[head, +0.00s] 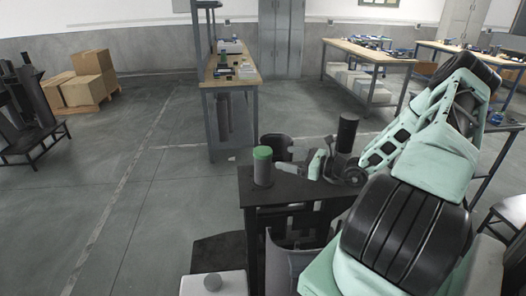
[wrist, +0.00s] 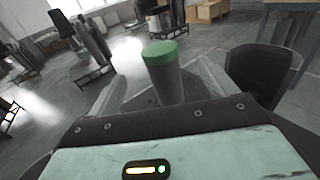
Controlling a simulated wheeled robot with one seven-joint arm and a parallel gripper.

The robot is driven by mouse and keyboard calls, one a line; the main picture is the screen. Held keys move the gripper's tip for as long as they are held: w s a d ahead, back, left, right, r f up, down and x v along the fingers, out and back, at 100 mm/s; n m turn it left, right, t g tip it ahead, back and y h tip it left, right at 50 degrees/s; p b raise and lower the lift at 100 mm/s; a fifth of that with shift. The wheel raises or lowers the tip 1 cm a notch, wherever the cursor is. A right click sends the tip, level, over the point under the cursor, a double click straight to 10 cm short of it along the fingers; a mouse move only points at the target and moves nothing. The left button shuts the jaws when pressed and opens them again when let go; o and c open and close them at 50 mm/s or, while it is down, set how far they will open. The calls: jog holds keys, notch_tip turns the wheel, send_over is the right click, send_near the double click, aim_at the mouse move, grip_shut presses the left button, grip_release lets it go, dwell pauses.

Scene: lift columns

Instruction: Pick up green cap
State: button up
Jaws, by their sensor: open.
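The green cap (head: 263,152) sits on top of a grey cylinder (head: 263,172), which stands upright on a dark table near its left corner. In the wrist view the green cap (wrist: 161,50) is at upper middle, with its grey cylinder (wrist: 168,84) below it. My gripper (wrist: 161,76) is open, with one pale finger left of the cylinder and one right of it in the picture. The fingers look apart from it; I cannot tell how far they reach along its sides. In the head view my gripper (head: 286,167) is just right of the cylinder.
The dark table (head: 250,189) carries a dark open container (head: 275,146) behind the cylinder, also in the wrist view (wrist: 268,78) at right. A black cylinder (head: 347,134) stands farther right. Wooden workbenches (head: 230,78) and cardboard boxes (head: 83,90) are farther off.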

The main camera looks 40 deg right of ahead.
aim_at(258, 149)
jog(key=p+x, duration=0.1)
jog(key=x, duration=0.2)
jog(key=p+x, duration=0.2)
jog(key=x, duration=0.2)
jog(key=p+x, duration=0.1)
jog(key=x, duration=0.2)
jog(key=shift+w+a+r, duration=0.2)
jog(key=shift+w+r, duration=0.05)
jog(key=shift+r, duration=0.05)
jog(key=shift+w+a+f+p, duration=0.2)
jog(key=shift+w+p, duration=0.1)
jog(key=shift+w, duration=0.3)
jog(key=c, duration=1.3)
jog(key=shift+o, duration=0.2)
jog(key=shift+r, duration=0.1)
